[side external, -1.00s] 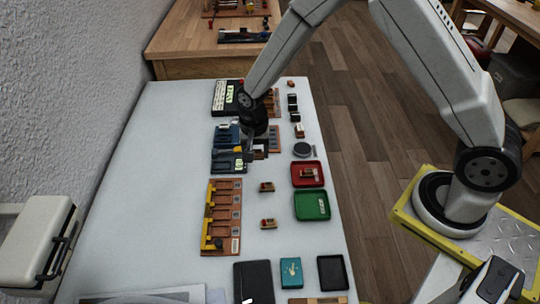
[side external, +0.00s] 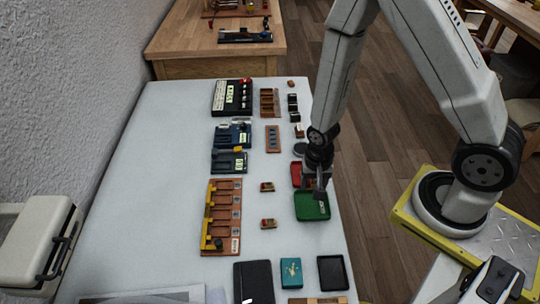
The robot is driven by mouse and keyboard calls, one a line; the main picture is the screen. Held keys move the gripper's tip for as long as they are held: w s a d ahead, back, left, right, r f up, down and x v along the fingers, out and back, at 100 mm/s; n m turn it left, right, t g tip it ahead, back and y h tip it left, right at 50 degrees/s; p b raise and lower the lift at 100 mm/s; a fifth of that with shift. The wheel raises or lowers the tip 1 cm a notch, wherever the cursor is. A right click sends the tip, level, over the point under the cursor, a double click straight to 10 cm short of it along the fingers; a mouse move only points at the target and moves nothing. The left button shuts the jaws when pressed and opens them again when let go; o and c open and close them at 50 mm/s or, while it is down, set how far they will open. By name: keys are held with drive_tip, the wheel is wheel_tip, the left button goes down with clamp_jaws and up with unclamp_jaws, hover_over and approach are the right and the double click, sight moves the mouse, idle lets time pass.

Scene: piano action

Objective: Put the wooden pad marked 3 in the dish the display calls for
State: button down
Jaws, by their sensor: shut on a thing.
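My gripper (side external: 320,194) is shut, pointing down above the green dish (side external: 303,216), near its border with the red dish (side external: 297,178). What it holds is too small and dark to make out clearly; it appears to be a wooden pad. My gripper hides much of the red dish and part of the green one. Two small wooden pads with red tops, a farther pad (side external: 267,187) and a nearer pad (side external: 268,224), lie on the white table; their marks are unreadable. A black device (side external: 232,97) has a lit display, too small to read.
Two blue devices, a farther one (side external: 232,134) and a nearer one (side external: 229,162), stand left of a slotted wooden strip (side external: 273,139). A wooden rack with yellow parts (side external: 222,217) stands left of the pads. A black tray (side external: 332,272) and teal box (side external: 291,273) lie nearer. The table's left side is clear.

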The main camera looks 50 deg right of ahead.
drive_tip(key=shift+s+d, duration=0.1)
drive_tip(key=shift+s, duration=0.3)
drive_tip(key=shift+f, duration=0.1)
hover_over(312, 208)
drive_tip(key=shift+f, duration=2.15)
drive_tip(key=shift+f, duration=0.15)
drive_tip(key=shift+f, duration=1.6)
drive_tip(key=shift+f, duration=0.15)
unclamp_jaws()
